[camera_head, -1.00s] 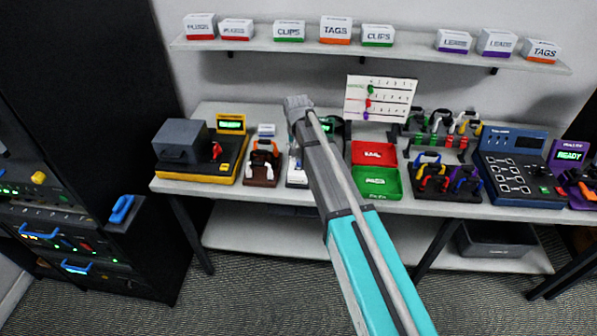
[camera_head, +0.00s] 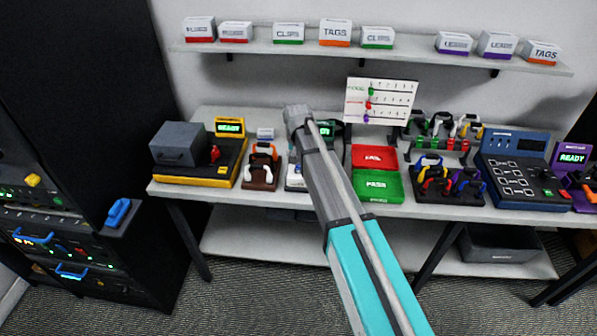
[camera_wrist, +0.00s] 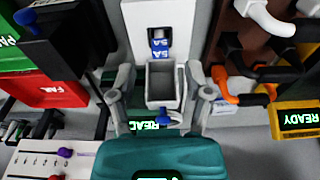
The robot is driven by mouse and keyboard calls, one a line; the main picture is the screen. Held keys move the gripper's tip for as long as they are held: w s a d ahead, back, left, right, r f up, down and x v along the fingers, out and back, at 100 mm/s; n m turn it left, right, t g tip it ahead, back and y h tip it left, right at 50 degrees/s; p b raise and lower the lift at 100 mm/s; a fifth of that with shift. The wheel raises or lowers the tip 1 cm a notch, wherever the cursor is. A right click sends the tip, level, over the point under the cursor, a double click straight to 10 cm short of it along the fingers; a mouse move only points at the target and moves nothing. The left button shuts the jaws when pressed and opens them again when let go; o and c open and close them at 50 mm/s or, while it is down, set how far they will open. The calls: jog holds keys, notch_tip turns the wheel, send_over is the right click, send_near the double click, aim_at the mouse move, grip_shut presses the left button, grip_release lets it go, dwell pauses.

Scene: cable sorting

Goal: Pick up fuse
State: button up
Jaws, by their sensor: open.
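A small blue block marked "5A", which looks like the fuse (camera_wrist: 159,44), sits in the slot of a white holder (camera_wrist: 141,22) in the wrist view. My gripper (camera_wrist: 160,74) is open, with its two grey fingers spread left and right below the block in the picture. A grey open-topped box (camera_wrist: 162,84) shows between the fingers, with a blue piece (camera_wrist: 178,116) by its lower edge. No finger visibly touches the blue block. In the head view, my arm hides the gripper and most of the white holder (camera_head: 295,177).
Red FAIL (camera_head: 374,157) and green PASS (camera_head: 378,186) trays stand right of my arm. A rack of dark and white-handled connectors (camera_head: 262,166) and a yellow-black READY tester (camera_head: 200,160) stand left. A marked board (camera_head: 381,101) stands behind.

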aim_at(298, 165)
jog(key=shift+w+f+b, duration=0.15)
jog(key=shift+f+b, duration=0.95)
jog(key=shift+f, duration=0.1)
jog(key=shift+w+f+b, duration=0.15)
jog(key=shift+f+b, duration=0.9)
jog(key=shift+f, duration=0.1)
jog(key=c, duration=0.9)
